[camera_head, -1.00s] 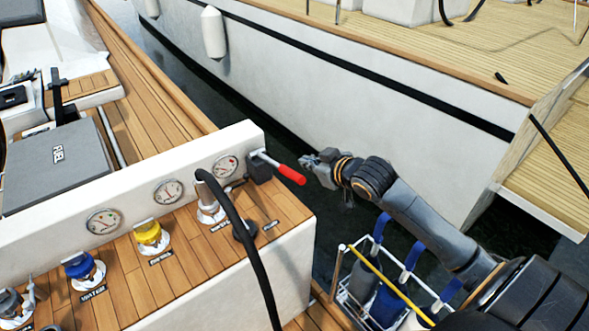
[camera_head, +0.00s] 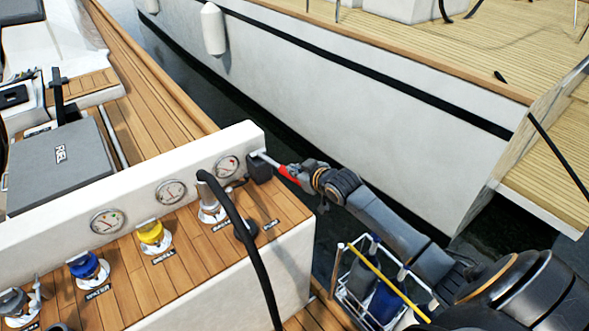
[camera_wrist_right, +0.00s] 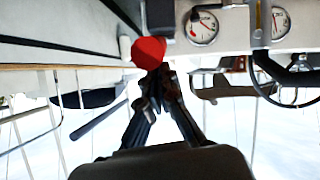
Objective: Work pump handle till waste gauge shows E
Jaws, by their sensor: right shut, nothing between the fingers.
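The pump handle (camera_head: 287,172) has a red grip and sticks out from a black pump body (camera_head: 259,170) at the right end of the white panel. My right gripper (camera_head: 303,172) is shut and empty at the outer end of the red grip. In the right wrist view the grip (camera_wrist_right: 148,50) is a red shape just beyond the closed fingertips (camera_wrist_right: 160,78); I cannot tell whether they touch. The round gauge (camera_head: 227,166) nearest the pump also shows in the right wrist view (camera_wrist_right: 201,27); its reading is too small to make out. My left gripper is out of view.
Two more gauges (camera_head: 171,191) (camera_head: 107,221) sit along the panel. A black hose (camera_head: 246,240) runs from a deck fitting over the cockpit side. Yellow (camera_head: 151,233) and blue (camera_head: 83,265) caps stand nearby. A wire basket (camera_head: 343,295) with bottles is below my right arm.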

